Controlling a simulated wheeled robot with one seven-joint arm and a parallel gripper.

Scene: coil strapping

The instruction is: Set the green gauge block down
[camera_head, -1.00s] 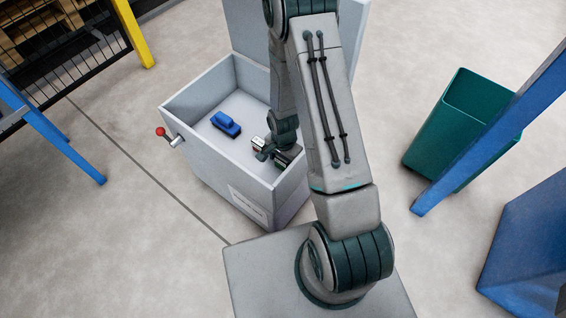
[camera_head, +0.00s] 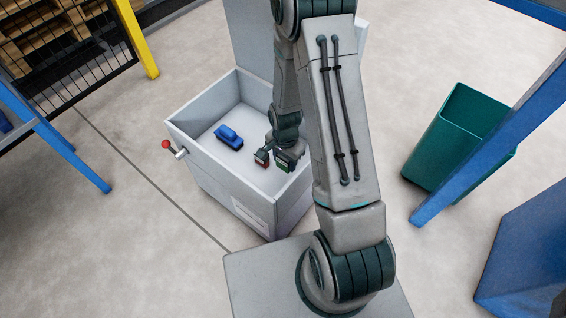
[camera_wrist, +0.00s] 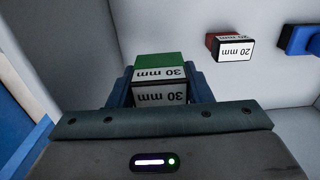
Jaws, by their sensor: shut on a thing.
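The green gauge block (camera_wrist: 160,63), with white "30 mm" labels, is held between the jaws of my gripper (camera_wrist: 160,82) in the wrist view. In the head view my gripper (camera_head: 276,160) is inside the open grey box (camera_head: 205,160), near its right side. The jaws are shut on the block. Its underside is hidden, and I cannot tell whether it touches the box floor.
A red block labelled "20 mm" (camera_wrist: 230,46) lies apart from the held block. A blue block (camera_head: 229,137) lies on the box floor to the left, with clear floor around it. The box walls stand close around my gripper. A green bin (camera_head: 460,140) stands at right.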

